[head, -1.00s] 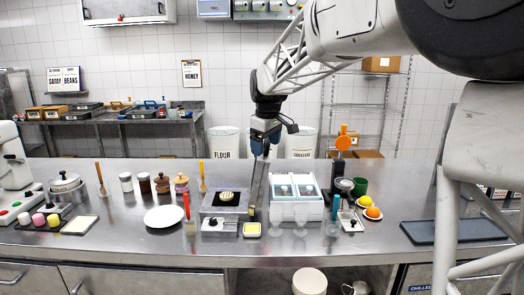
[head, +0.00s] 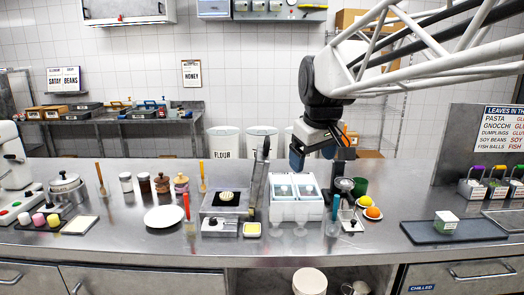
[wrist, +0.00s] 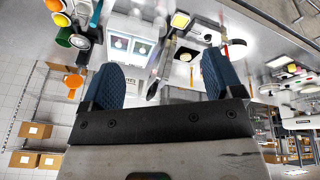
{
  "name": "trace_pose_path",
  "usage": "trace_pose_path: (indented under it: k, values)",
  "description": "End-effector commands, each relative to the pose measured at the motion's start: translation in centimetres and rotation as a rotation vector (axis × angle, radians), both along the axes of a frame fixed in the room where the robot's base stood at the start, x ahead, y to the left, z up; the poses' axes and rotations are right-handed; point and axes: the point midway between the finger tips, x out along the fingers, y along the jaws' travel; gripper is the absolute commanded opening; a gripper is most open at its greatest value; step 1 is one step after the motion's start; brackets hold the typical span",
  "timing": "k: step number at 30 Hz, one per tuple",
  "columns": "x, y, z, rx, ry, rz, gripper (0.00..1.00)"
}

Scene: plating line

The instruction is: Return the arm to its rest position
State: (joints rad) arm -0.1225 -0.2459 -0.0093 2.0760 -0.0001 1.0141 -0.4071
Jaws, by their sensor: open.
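My gripper (head: 312,151) hangs in the air above the back of the steel counter (head: 130,240), near the white two-well unit (head: 296,212) and the juicer-like press. In the wrist view my gripper (wrist: 155,82) shows two blue textured fingers spread apart with nothing between them. The arm reaches in from the upper right, its white lattice link crossing the top right of the head view.
A white plate (head: 164,216), a small grill (head: 225,201), jars and a green cup (head: 360,186) stand on the counter. A dark tray (head: 470,232) at right carries a small white-and-green container (head: 446,222). The counter's front left is mostly clear.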

Motion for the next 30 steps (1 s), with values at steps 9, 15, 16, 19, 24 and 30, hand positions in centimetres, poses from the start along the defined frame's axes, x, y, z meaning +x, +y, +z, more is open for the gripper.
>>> trace_pose_path:
  k: [9,15,16,19,24,30]
  values:
    - [-7.2,-2.4,-0.6,0.037,-0.045,-0.126,0.86]
    - [-11.5,-3.6,-1.5,0.063,-0.072,-0.204,0.86]
    - [-12.2,-3.8,-1.7,0.067,-0.076,-0.216,0.86]
    - [-14.3,-4.3,-2.3,0.079,-0.088,-0.256,0.86]
    - [-17.7,-5.1,-3.6,0.103,-0.111,-0.321,0.86]
    - [-21.4,-5.9,-5.3,0.129,-0.135,-0.393,0.86]
